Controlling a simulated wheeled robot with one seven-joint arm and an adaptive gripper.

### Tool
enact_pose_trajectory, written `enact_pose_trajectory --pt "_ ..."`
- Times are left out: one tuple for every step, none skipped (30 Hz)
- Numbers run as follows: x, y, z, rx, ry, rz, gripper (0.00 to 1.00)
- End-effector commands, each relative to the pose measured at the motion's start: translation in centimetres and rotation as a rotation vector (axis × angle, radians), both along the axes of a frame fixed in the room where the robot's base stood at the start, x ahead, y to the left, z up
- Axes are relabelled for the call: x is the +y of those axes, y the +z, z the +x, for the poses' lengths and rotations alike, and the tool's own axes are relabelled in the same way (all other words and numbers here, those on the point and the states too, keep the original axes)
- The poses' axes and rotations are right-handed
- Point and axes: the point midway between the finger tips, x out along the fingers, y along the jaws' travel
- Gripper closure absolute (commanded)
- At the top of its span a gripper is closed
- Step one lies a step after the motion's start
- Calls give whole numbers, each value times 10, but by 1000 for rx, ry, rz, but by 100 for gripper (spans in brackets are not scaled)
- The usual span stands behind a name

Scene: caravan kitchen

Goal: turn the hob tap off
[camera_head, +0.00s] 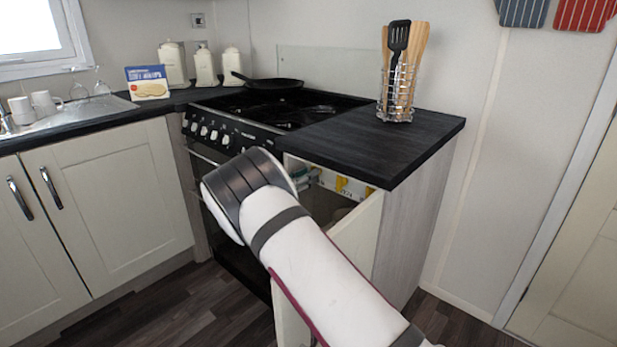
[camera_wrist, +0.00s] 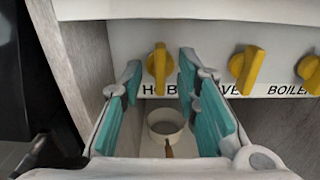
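The hob tap (camera_wrist: 159,68) is a yellow lever on a white panel, above the letters "HOB" in the wrist view. Its handle stands close to upright. My gripper (camera_wrist: 160,78) is open, with its teal-padded fingers pointing at the panel. The fingers are spaced to the left and right of the hob tap and look clear of it; how far short of it they are, I cannot tell. The gripper's right finger hides part of the panel and lettering. In the head view my arm hides the gripper; a yellow tap (camera_head: 341,184) shows inside the open cupboard.
Two more yellow taps, the oven tap (camera_wrist: 247,70) and the boiler tap (camera_wrist: 309,70), sit to the right. The cupboard's grey side wall (camera_wrist: 75,60) is close on the left. A round pale pot (camera_wrist: 166,122) lies below. The open cupboard door (camera_head: 360,235) stands beside my arm, under the worktop (camera_head: 385,150).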

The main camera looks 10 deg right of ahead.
Motion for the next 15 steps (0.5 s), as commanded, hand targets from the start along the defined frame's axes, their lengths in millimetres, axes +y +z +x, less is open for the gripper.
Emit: enact_pose_trajectory --pt "-4 -1 3 0 -1 0 71" --pt "-5 -1 4 0 0 0 71" --pt "-7 0 5 0 0 0 71" --pt "-8 0 6 0 1 0 71" --pt "-8 0 6 0 1 0 71" --pt "-9 0 7 0 1 0 71" --pt "-9 0 7 0 1 0 71" --pt "-9 0 7 0 1 0 71" --pt "-9 0 7 1 1 -1 71" --pt "-9 0 7 1 1 -1 71" --pt "-9 0 7 1 1 -1 71" --pt "-9 0 7 1 1 -1 71" --pt "-9 0 7 1 1 -1 71" --pt "-9 0 7 1 1 -1 75" --pt "-9 0 7 1 1 -1 84"
